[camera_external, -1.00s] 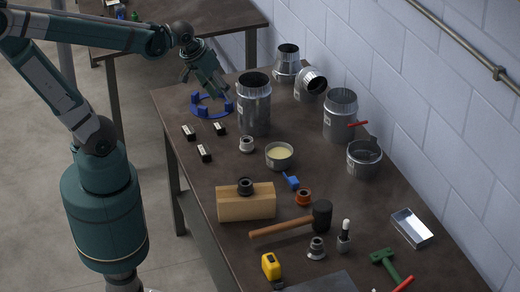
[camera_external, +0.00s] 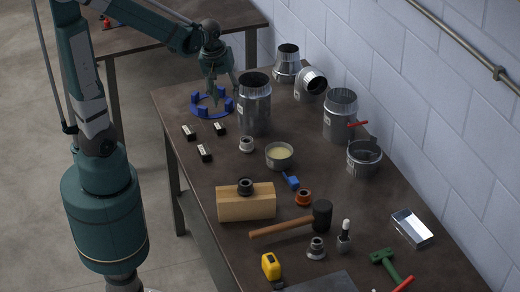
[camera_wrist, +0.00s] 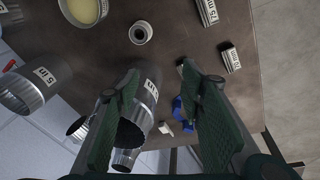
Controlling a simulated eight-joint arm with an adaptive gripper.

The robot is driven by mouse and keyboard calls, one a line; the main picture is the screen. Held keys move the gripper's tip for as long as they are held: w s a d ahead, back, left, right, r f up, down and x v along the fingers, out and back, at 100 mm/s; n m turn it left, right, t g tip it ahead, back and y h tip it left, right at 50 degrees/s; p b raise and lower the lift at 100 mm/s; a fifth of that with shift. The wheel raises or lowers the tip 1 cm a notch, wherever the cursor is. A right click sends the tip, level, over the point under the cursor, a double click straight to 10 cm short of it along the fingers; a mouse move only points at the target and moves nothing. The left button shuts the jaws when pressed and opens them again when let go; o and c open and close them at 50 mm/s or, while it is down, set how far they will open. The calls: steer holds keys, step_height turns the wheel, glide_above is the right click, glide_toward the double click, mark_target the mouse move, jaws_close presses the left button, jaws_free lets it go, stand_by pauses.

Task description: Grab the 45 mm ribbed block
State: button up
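Three small black ribbed blocks with white labels lie on the bench. The nearest block (camera_external: 204,153) reads 75 mm in the wrist view (camera_wrist: 208,12). The left block (camera_external: 188,132) shows at right in the wrist view (camera_wrist: 229,60), its first digit unclear. The back block (camera_external: 219,128) is mostly hidden behind a finger in the wrist view; I cannot read its size. I cannot tell which block is 45 mm. My gripper (camera_external: 218,92) is open and empty, pointing down above the blue ring, behind the blocks. Its spread fingers show in the wrist view (camera_wrist: 160,72).
The blue ring (camera_external: 199,111) with upright posts lies behind the blocks. A tall metal duct (camera_external: 255,108) stands close to my gripper's right. A pale grey collar (camera_external: 246,145) and a tin of cream paste (camera_external: 279,158) stand right of the blocks.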

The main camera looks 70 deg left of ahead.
mark_target(219, 125)
steer(key=a+f+n, duration=0.1)
steer(key=a+f, duration=0.1)
steer(key=f, duration=0.1)
steer(key=a+f+n+g, duration=0.1)
steer(key=a+f+n, duration=0.1)
steer(key=a+f, duration=0.1)
steer(key=a+f+n+g, duration=0.1)
steer(key=a+f+n, duration=0.1)
steer(key=a+f, duration=0.1)
steer(key=shift+w+a+f+h, duration=0.1)
steer(key=shift+w+f+h, duration=0.05)
steer(key=shift+h, duration=0.25)
steer(key=shift+a+f+n, duration=0.5)
steer(key=shift+f+n, duration=0.1)
steer(key=shift+f, duration=0.1)
steer(key=shift+f+b, duration=0.35)
steer(key=shift+f, duration=0.95)
steer(key=shift+s+f, duration=0.2)
steer(key=shift+f, duration=2.4)
steer(key=c, duration=1.1)
